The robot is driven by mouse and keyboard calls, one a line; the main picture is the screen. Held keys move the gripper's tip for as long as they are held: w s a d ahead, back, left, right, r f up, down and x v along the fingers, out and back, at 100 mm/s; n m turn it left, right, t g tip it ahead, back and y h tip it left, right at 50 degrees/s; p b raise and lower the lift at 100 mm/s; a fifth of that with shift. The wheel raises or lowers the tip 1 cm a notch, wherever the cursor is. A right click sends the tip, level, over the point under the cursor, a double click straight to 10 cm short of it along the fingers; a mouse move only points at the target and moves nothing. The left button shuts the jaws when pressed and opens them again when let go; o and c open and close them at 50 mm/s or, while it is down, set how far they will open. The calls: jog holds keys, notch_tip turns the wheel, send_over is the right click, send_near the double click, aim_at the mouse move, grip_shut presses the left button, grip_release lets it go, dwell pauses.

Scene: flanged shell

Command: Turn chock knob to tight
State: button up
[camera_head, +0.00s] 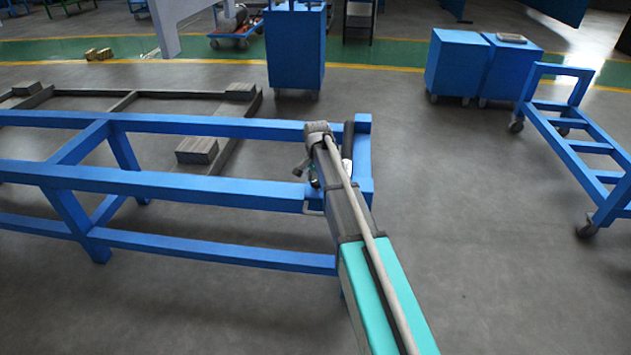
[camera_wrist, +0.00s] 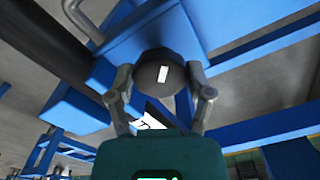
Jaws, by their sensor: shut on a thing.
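The chock knob (camera_wrist: 157,76) is a dark round knob with a short white mark on its face, in the middle of the wrist view under a blue beam. The mark stands nearly upright. My gripper (camera_wrist: 160,82) has one finger on each side of the knob and is shut on it. In the head view my gripper (camera_head: 308,170) is at the right end of the blue frame (camera_head: 225,126), mostly hidden by my own arm. I cannot make out the knob there. No tight or loose label can be read.
A bent grey handle (camera_wrist: 82,20) is close above the left finger in the wrist view. Blue cabinets (camera_head: 455,65) and a blue wheeled cart (camera_head: 575,145) stand to the right in the head view. The floor between frame and cart is clear.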

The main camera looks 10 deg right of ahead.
jog(key=m, duration=0.6)
jog(key=shift+w+m, duration=0.2)
jog(key=shift+m, duration=0.2)
jog(key=o, duration=1.1)
jog(key=shift+o, duration=0.2)
jog(key=shift+s, duration=0.1)
